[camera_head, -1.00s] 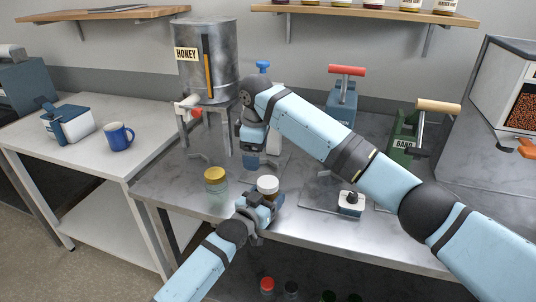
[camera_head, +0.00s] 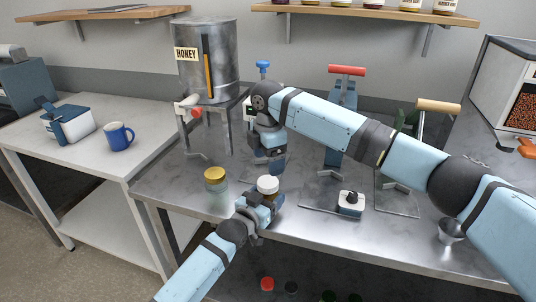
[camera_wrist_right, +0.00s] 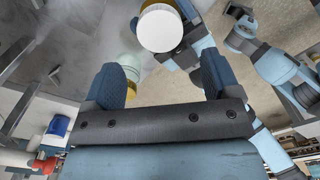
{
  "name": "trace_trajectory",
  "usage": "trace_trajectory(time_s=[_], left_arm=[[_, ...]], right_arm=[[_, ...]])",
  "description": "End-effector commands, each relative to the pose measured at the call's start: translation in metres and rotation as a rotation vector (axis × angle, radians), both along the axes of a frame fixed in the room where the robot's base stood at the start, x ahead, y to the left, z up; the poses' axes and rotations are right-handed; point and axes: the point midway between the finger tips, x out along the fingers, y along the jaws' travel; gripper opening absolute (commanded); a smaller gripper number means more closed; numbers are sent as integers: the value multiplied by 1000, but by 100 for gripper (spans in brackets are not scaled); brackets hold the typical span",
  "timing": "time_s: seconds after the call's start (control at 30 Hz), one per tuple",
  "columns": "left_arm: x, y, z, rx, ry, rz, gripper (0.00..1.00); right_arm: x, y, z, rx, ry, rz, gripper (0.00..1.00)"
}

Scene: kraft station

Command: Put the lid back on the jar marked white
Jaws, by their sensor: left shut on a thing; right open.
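A small amber jar (camera_head: 272,197) stands upright near the front of the metal bench, with a white lid (camera_head: 268,184) on its top; whether it is seated fully I cannot tell. The round lid top also shows in the right wrist view (camera_wrist_right: 161,29), with an amber rim around it. My left gripper (camera_head: 261,204) is shut around the jar's body, below the lid. My right gripper (camera_head: 272,166) is open and empty, above and just behind the lid; its fingers (camera_wrist_right: 160,82) point toward the lid in its wrist view. No marking is readable on the jar.
A glass jar with a gold lid (camera_head: 215,174) stands left of the held jar. A honey tank (camera_head: 207,62) on legs is behind. A red-handled press (camera_head: 345,100) and a small white-and-blue block (camera_head: 350,203) are to the right. A metal cup (camera_head: 451,231) sits near the front right edge.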

Motion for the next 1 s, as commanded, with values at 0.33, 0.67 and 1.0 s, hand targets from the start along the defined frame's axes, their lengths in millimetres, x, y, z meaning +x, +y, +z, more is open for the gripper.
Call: trace_trajectory(time_s=[0.33,0.67,1.0], left_arm=[[0,0,1,-1,-2,0,1],[0,0,1,-1,-2,0,1],[0,0,1,-1,-2,0,1]], right_arm=[[0,-1,-53,-2,1,-2,82],[0,-1,-69,0,1,-2,82],[0,-1,-69,-1,0,-2,43]])
